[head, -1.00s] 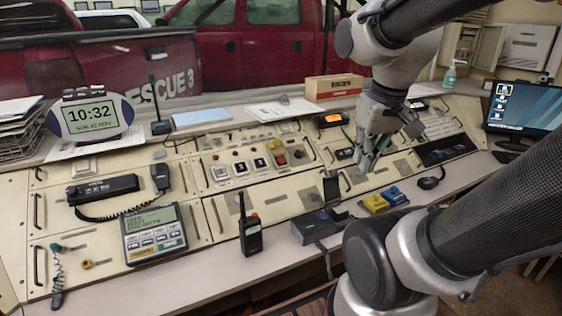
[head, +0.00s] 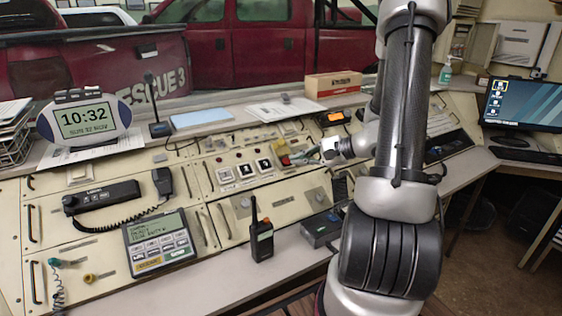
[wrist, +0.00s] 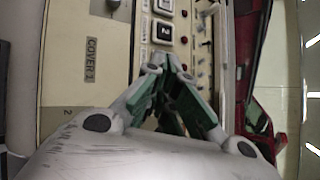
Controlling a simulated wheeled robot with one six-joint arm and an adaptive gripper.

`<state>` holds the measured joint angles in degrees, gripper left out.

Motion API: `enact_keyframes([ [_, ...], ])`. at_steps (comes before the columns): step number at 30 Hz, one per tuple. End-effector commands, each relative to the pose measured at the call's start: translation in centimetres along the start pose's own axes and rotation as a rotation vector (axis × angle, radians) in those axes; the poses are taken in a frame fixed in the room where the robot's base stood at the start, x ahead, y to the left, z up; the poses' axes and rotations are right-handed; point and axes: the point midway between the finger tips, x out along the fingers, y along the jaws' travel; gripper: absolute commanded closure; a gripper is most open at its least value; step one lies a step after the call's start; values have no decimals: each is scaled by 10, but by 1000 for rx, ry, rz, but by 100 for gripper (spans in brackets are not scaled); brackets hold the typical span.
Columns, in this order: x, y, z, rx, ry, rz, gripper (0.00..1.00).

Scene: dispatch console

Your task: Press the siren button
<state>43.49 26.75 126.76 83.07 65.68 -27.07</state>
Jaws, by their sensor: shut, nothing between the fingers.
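A red push button (head: 284,159) sits on the sloped console panel, just right of a row of square white-framed buttons (head: 245,170). No siren label is readable. My gripper (head: 293,160) is shut and empty, its green-sided fingertips beside or over the red button in the head view. I cannot tell whether they touch it. In the wrist view my gripper (wrist: 166,72) points at the panel beyond the button marked 2 (wrist: 164,31). The fingers hide what lies right below them there, and the red button is not clear in that view.
A handheld radio (head: 260,238), a keypad unit (head: 158,243) and a corded radio (head: 102,197) stand on the near and left console. A cardboard box (head: 333,85), papers and a desk microphone (head: 158,125) are on the shelf behind. A monitor (head: 522,108) stands at right.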

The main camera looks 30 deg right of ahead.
Motion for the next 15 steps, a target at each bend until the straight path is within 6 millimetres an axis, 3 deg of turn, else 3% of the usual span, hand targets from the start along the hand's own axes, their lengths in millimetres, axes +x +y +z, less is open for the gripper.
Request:
enact_keyframes([
  [3, 5, -34, -10, -37, 40, -108, 100],
  [7, 8, -56, -14, -80, 69, -185, 100],
  [15, 8, -58, -13, -135, 71, -192, 100],
])
